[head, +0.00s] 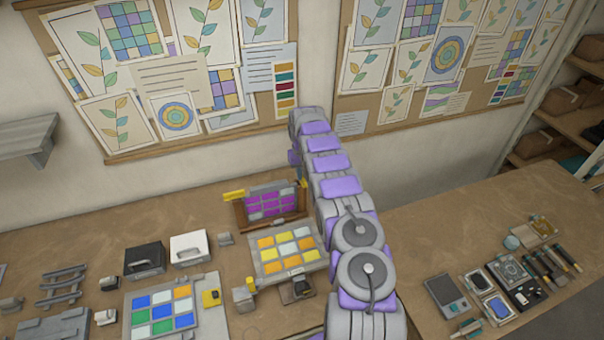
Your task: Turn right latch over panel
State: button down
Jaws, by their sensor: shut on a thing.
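A panel of magenta tiles (269,204) stands upright in a brown wooden frame (241,217) on the bench. The left yellow latch (234,195) sticks out sideways at the frame's top left corner. The right yellow latch (303,183) shows as a small yellow bit at the top right corner. My arm reaches over the bench and bends down there. My gripper (299,174) is at the right latch, shut on it; its fingers are small and mostly hidden by my arm. Whether the latch overlaps the panel is too small to tell.
A panel of yellow, orange and white tiles (288,248) lies in front of the frame. A blue, green and orange tile panel (162,310), a black block (145,260) and a white block (190,249) are to the left. Tools and trays (502,283) lie on the right bench.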

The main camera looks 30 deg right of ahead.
jog(key=shift+f+m+b, duration=0.15)
jog(key=shift+m+b, duration=0.15)
jog(key=m+b, duration=0.2)
jog(key=m, duration=0.1)
jog(key=shift+a+m, duration=0.1)
jog(key=shift+m, duration=0.3)
jog(key=m+b, duration=0.1)
jog(key=m, duration=0.3)
jog(key=shift+m+b, duration=0.3)
jog(key=shift+b, duration=0.05)
jog(key=m, duration=0.8)
jog(key=shift+m, duration=0.3)
jog(key=c, duration=1.3)
grip_release()
jog(key=shift+w, duration=0.15)
jog(key=shift+o, duration=0.7)
